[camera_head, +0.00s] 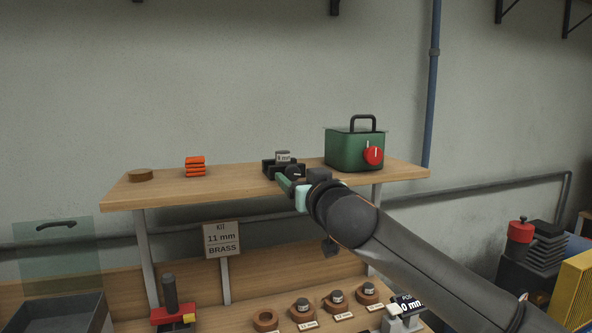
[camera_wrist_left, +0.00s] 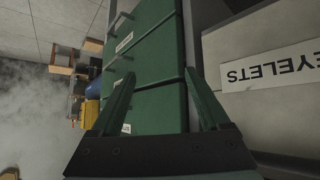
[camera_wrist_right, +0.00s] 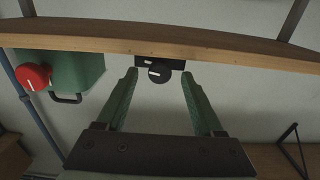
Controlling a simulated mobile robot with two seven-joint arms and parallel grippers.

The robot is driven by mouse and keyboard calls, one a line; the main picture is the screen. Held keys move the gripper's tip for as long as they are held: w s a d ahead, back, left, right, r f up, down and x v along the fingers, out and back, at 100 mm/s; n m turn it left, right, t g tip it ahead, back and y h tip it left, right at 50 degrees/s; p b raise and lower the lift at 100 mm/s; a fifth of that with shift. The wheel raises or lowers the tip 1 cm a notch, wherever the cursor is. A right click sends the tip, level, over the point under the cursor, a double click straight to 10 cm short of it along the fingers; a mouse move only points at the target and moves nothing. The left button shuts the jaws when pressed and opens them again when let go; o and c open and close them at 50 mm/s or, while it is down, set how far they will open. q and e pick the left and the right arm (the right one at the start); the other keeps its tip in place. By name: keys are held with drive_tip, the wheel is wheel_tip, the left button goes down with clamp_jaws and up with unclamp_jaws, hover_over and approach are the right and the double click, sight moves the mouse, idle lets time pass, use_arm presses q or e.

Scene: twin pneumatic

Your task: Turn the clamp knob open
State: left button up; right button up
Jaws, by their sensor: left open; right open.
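The clamp (camera_head: 270,168) is a small black block on the wooden shelf, with a grey piece labelled in mm on top. Its round black knob (camera_head: 293,171) faces me; the right wrist view shows the knob (camera_wrist_right: 159,74) with a short white mark lying nearly level. My right gripper (camera_head: 297,186) is open and empty in front of the clamp. In the right wrist view its green fingers (camera_wrist_right: 159,84) stand apart, the knob between and beyond their tips. Contact is not visible. My left gripper (camera_wrist_left: 159,78) is open and empty before a green drawer cabinet (camera_wrist_left: 150,60), outside the head view.
A green box (camera_head: 346,152) with a red knob stands close right of the clamp. Orange pieces (camera_head: 195,166) and a brown disc (camera_head: 140,175) lie left on the shelf (camera_head: 230,180). Below are a kit sign (camera_head: 222,240) and several brown rings (camera_head: 303,308). An eyelets bin (camera_wrist_left: 265,75) is beside my left gripper.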

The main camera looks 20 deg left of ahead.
drive_tip(key=shift+w+a, duration=0.4)
drive_tip(key=shift+w, duration=0.2)
clamp_jaws()
idle(0.3)
